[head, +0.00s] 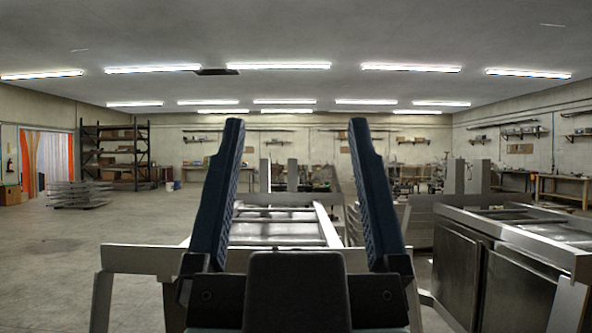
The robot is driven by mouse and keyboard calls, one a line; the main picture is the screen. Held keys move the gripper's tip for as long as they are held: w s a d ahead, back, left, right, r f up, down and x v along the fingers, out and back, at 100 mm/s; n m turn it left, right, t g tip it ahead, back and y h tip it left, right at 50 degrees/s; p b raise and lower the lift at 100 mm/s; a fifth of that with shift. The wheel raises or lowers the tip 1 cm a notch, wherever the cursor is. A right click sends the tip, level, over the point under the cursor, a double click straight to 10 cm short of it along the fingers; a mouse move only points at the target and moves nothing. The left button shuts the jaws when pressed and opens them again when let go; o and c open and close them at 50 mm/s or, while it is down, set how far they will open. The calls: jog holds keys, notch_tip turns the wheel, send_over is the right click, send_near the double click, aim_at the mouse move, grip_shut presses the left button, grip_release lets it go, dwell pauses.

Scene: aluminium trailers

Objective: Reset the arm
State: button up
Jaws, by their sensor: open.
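My gripper (297,125) is at the bottom centre of the head view, its two dark ridged fingers pointing up. The fingers stand wide apart with nothing between them. Behind and between them shows an aluminium trailer frame (285,215) with crossbars. The gripper's dark body covers the near middle of that frame, and no contact between them shows.
A metal trailer (458,265) with panelled sides stands close on the right. Stacked metal parts (80,193) lie on the floor at left, by a dark shelf rack (118,155). A workbench (562,188) stands far right. The left floor (60,265) is mostly clear.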

notch_tip(320, 180, up, 9)
jog(key=p, duration=0.9)
dwell(0.4)
